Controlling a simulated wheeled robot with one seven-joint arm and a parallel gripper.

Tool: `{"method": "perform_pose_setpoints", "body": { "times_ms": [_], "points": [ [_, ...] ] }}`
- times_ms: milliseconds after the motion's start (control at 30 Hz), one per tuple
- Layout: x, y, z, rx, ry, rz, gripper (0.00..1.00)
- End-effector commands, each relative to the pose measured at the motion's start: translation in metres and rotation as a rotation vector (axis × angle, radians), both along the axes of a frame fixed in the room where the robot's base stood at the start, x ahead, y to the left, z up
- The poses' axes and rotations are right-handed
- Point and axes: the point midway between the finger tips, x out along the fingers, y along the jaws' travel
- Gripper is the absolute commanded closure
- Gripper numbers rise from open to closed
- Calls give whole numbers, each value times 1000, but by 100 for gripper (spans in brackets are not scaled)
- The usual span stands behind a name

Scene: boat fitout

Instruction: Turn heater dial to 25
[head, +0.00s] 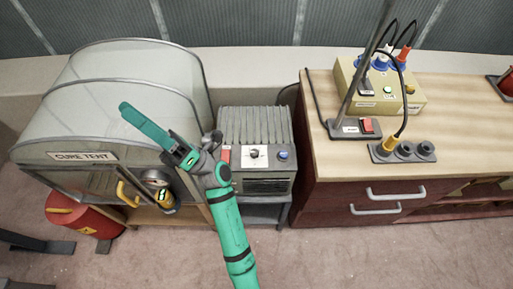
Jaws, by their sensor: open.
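The heater (255,126) is a grey finned box on a low stand, between the cure tent and the wooden counter. Its front panel carries a white plate with a small dark dial (254,154). The dial's numbers and setting are too small to read. My gripper (163,138) is open and shows no object in it. It is up and left of the dial, in front of the cure tent in the picture, apart from the dial. My green arm rises from below and covers part of the heater's left side.
A red switch (225,155) and a blue knob (283,155) flank the dial. The cure tent (60,120) has a yellow handle (127,194). A red container (75,214) sits at lower left. The counter (460,105) bears a yellow box (405,103) and a socket strip (382,155).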

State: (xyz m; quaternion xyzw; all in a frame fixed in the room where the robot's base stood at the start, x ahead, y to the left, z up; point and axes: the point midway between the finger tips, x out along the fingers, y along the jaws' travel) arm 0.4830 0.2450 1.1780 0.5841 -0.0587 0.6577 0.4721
Motion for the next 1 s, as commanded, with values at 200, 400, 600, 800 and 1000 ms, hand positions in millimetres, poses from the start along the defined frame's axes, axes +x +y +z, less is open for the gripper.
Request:
{"method": "perform_pose_setpoints", "body": {
  "times_ms": [200,400,600,800,1000],
  "points": [
    [6,34,-2,-262,-302,-34,58],
    [16,50,-31,-515,-562,-46,58],
    [36,42,-81,-786,-808,-28,58],
    [66,-1,-140,-1073,-1026,29,58],
    [102,-84,-193,-1374,-1204,137,58]
  ]
}}
